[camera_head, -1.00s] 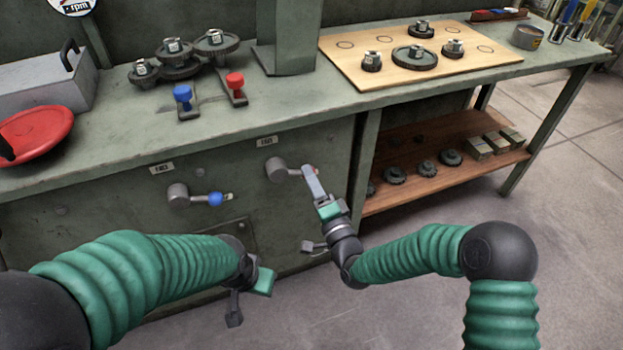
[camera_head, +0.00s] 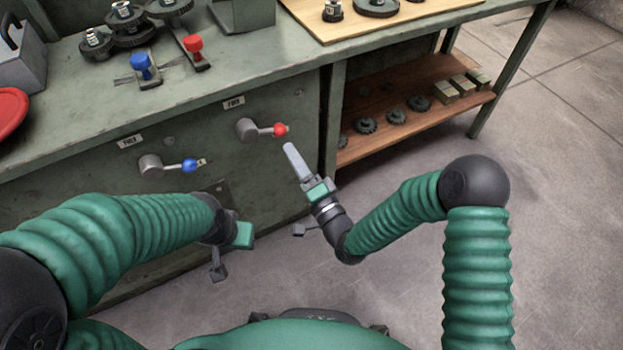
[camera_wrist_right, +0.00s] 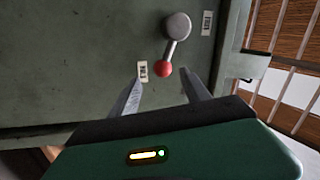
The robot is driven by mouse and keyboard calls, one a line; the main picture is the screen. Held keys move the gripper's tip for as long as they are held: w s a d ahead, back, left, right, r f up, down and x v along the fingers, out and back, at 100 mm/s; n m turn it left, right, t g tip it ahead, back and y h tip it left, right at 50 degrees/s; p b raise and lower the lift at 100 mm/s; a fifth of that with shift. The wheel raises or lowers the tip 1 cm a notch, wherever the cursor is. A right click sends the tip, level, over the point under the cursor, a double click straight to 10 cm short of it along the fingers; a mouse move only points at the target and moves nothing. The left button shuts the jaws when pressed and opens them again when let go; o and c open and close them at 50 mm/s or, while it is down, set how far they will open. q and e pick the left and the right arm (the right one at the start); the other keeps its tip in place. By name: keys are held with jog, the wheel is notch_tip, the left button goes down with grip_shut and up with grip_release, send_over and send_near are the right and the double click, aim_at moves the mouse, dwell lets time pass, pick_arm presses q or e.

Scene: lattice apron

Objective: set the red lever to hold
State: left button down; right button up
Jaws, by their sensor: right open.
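The red lever (camera_head: 280,130) is on the bench's front panel. Its arm runs from a grey round hub to the right and ends in a red ball. In the right wrist view the red ball (camera_wrist_right: 164,69) sits just ahead of my fingertips, in line with the gap, beside a small label (camera_wrist_right: 143,70). A second label (camera_head: 233,103) is above the hub; I cannot read either. My right gripper (camera_head: 290,150) is open and empty, just below and right of the ball, apart from it. My left gripper (camera_head: 236,248) hangs low at left; its fingers are not clear.
A blue lever (camera_head: 190,166) is on the same panel, to the left. A wooden shelf (camera_head: 380,145) with gears is to the right. Open floor lies in front.

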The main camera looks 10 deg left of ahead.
jog(key=p+v, duration=0.1)
jog(key=v, duration=0.9)
jog(key=shift+f+p, duration=0.2)
jog(key=shift+p, duration=0.2)
jog(key=shift+s, duration=0.1)
